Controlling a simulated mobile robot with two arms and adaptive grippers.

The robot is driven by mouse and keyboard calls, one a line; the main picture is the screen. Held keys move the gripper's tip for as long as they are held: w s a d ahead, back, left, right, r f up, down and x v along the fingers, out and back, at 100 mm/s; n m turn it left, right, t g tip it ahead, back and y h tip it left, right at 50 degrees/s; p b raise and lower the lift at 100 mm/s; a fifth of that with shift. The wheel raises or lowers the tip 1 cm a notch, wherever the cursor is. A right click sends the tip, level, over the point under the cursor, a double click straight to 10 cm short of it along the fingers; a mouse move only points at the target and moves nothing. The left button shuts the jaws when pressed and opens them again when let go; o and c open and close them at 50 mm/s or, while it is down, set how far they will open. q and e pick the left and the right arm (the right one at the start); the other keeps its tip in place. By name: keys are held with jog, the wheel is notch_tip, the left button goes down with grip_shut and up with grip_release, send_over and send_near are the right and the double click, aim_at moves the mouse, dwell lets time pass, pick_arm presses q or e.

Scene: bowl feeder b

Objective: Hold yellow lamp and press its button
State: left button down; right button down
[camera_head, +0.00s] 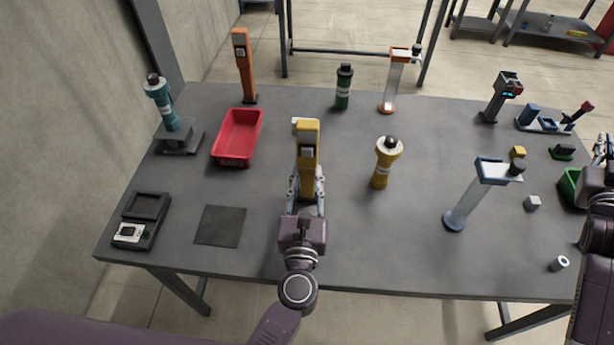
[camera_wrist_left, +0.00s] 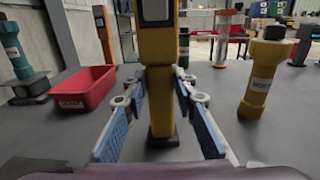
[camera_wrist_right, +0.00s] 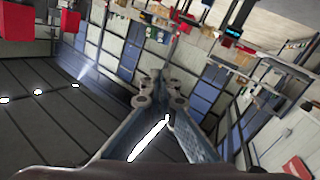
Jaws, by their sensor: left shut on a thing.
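A yellow upright post (camera_head: 308,160) with a small grey panel near its top stands on the table in front of me. It also shows in the left wrist view (camera_wrist_left: 160,95), with its dark foot on the table. My left gripper (camera_head: 305,190) is shut around its shaft, one finger on each side. A yellow cylinder (camera_head: 385,164) with a dark knob on top stands to its right, apart from the gripper. I cannot tell which of the two is the lamp. My right gripper (camera_wrist_right: 160,85) is empty, its fingers together, beyond the table's right side.
A red bin (camera_head: 238,140) and a teal device (camera_head: 162,105) stand left of the post. A dark square mat (camera_head: 220,226) lies in front. A blue-topped stand (camera_head: 466,200) and small blocks are to the right. Table space between the yellow cylinder and this stand is clear.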

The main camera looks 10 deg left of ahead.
jog(key=a+f+n+y, duration=0.15)
jog(key=a+y, duration=0.35)
jog(key=a, duration=1.2)
jog(key=a+f+n+y, duration=0.15)
jog(key=a+y, duration=0.35)
jog(key=a, duration=1.1)
jog(key=s+a+f+n+g+y, duration=0.1)
jog(key=s+a+g+y, duration=0.1)
jog(key=s+a, duration=0.5)
jog(key=s+a+f+n+g+y, duration=0.1)
jog(key=s+a+n+g+y, duration=0.15)
jog(key=a, duration=0.75)
jog(key=s+a+f+n+g+y, duration=0.1)
jog(key=s+a+g+y, duration=0.1)
jog(key=s+a, duration=0.55)
send_over(314, 166)
jog(key=s, duration=0.4)
jog(key=shift+s+d, duration=0.1)
jog(key=shift+s, duration=0.05)
